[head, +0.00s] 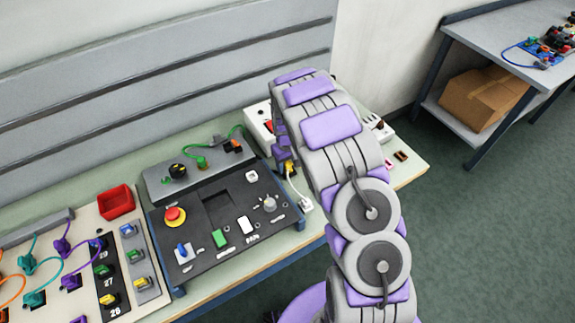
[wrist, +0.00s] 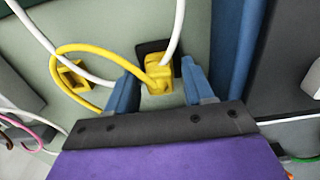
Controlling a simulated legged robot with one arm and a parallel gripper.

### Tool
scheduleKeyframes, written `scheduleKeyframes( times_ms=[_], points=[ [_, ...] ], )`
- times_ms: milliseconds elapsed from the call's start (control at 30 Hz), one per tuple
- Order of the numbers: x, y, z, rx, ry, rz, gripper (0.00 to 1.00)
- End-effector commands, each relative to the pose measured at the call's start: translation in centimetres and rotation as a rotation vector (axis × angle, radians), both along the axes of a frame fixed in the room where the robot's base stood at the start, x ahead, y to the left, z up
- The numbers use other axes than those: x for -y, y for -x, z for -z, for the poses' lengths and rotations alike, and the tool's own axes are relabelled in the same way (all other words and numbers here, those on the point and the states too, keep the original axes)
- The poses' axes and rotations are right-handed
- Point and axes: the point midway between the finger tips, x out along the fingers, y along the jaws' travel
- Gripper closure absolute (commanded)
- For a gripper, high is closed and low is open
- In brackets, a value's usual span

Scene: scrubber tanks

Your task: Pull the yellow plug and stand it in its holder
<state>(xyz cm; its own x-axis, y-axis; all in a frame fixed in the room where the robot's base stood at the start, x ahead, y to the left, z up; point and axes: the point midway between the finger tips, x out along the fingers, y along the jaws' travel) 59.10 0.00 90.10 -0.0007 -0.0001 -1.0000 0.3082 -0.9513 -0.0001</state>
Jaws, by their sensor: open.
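The yellow plug (wrist: 159,76) sits at a dark socket plate (wrist: 145,48) in the wrist view, with a yellow cable looping off to the left. My gripper (wrist: 158,70) is open, with one blue finger on each side of the plug and a gap on both sides. A yellow block with a square opening (wrist: 72,76), which looks like the holder, is left of the plug and appears empty. In the head view a small yellow piece (head: 289,167), likely the plug, shows beside my gripper (head: 284,158); my arm hides much of that area.
White cables (wrist: 98,79) run past the plug and fingers. A blue bar (wrist: 240,55) stands close on the right. In the head view, the black control panel (head: 200,212) lies left of my gripper, and a white plug (head: 306,205) is near the bench edge.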

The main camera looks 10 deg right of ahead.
Motion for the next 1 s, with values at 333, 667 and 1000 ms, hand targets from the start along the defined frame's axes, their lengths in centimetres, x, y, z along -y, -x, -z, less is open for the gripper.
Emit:
scheduleKeyframes(
  times_ms=[333,667,1000],
  points=[
    [-0.01,0.00,0.00,0.000,0.000,-0.001,0.59],
    [-0.01,0.01,0.00,-0.001,0.000,-0.001,0.91],
    [-0.01,0.03,-0.01,-0.001,0.000,-0.001,1.00]
  ],
)
